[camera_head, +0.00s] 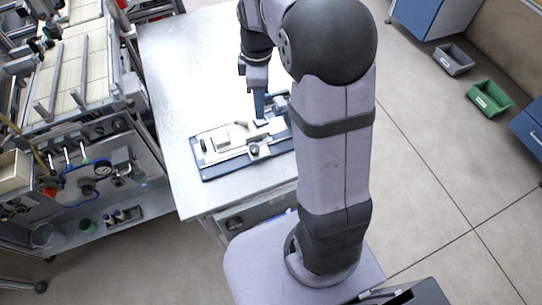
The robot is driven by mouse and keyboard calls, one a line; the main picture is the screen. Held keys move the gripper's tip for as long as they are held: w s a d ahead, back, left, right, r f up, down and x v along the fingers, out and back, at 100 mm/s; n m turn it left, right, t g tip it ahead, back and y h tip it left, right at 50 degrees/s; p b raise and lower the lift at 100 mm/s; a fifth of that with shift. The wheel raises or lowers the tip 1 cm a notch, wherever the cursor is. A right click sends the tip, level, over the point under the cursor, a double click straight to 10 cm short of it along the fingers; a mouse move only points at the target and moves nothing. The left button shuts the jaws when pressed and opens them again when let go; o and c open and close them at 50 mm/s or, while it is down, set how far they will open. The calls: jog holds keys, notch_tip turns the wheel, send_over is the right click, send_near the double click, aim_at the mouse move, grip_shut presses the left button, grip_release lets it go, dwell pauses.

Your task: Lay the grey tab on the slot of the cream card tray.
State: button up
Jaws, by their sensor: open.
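My gripper (260,108) points down over the far right part of a dark-edged fixture (208,173) on the metal table. It is open, and its fingertips are close to the fixture's top. A pale, cream-looking raised piece (221,138) sits on the fixture's left half, left of the gripper; it may be the card tray, and its slot is too small to make out. I cannot pick out the grey tab with certainty. The arm and gripper hide part of the fixture's far right side.
The bright metal table (185,60) is bare around the fixture. A machine with a pale slatted top (75,65) stands close on the left. Grey (453,59) and green bins (489,98) lie on the floor at the right.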

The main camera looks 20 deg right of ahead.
jog(key=s+a+f+m, duration=0.2)
jog(key=s+m, duration=0.4)
jog(key=s, duration=0.3)
jog(key=s+a+f+m, duration=0.2)
jog(key=s+m, duration=0.5)
jog(key=s, duration=0.1)
jog(key=shift+s+f, duration=0.35)
jog(key=shift+f, duration=0.05)
jog(key=shift+c, duration=0.6)
